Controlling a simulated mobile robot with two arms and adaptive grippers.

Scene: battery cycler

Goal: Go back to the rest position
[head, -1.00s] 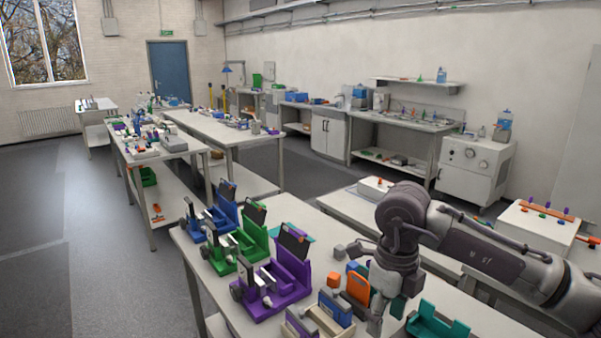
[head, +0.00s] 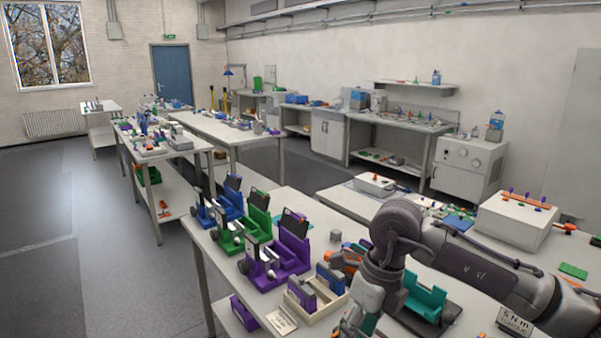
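My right arm comes in from the right over the near table (head: 225,270). Its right gripper (head: 352,322) points down at the bottom of the head view, right of the cream tray (head: 302,312). The fingertips are partly cut off by the picture edge, so I cannot tell whether it is open or shut, or whether it holds anything. My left gripper is not in view. On the near table stand a blue fixture (head: 226,205), a green fixture (head: 254,226) and a purple fixture (head: 290,258) in a row.
A teal holder (head: 426,298) sits on a dark base just right of my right gripper. An orange part (head: 346,260) lies behind the wrist. A sign (head: 514,322) stands at the lower right. A white box (head: 516,219) is further back. The floor at left (head: 60,270) is clear.

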